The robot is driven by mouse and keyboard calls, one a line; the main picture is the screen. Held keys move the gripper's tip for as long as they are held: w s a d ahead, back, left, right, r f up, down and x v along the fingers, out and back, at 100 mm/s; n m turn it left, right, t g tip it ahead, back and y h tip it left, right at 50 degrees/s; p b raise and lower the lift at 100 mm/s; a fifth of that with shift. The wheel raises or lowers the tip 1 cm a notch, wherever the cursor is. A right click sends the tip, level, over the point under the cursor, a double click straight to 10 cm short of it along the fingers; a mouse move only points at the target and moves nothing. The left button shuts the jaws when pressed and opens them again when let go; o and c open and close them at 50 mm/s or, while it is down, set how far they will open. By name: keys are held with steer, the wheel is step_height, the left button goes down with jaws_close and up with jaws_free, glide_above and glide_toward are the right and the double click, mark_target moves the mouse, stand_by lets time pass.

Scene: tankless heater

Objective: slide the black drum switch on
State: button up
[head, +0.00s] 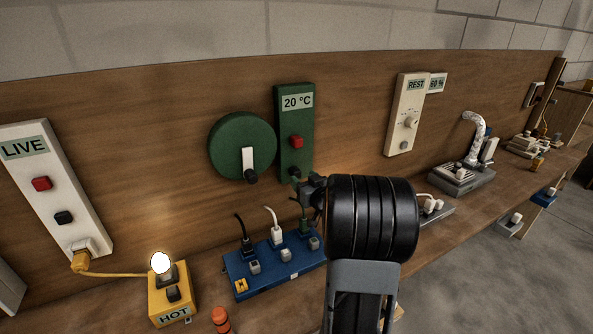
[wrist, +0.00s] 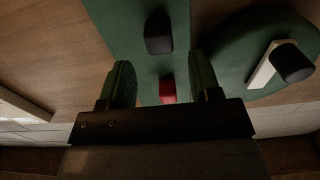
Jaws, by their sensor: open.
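The tall green panel (head: 294,125) labelled 20 °C carries a red button (head: 296,141) and, below it, a black switch that my gripper (head: 307,190) partly covers. In the wrist view the black switch (wrist: 158,33) stands out from the green panel (wrist: 130,20), beyond the fingertips. The red button (wrist: 167,90) shows between the open fingers of my gripper (wrist: 162,75). Nothing is held. Beside the panel is a round green drum (head: 232,135) with a white lever (head: 248,160) ending in a black knob (head: 251,177). Whether the fingers touch the panel I cannot tell.
A blue power strip (head: 255,282) with plugs lies below the panel. A yellow HOT box (head: 172,302) with a lit bulb (head: 160,263) stands left of it. The white LIVE panel (head: 48,175) is at far left, the white REST panel (head: 404,110) to the right.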

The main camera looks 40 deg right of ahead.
mark_target(298, 174)
steer(key=shift+w+d+p, duration=0.2)
steer(key=shift+w+p, duration=0.05)
steer(key=shift+w, duration=1.15)
steer(key=shift+w+d+p, duration=0.2)
steer(key=shift+w, duration=1.15)
jaws_close()
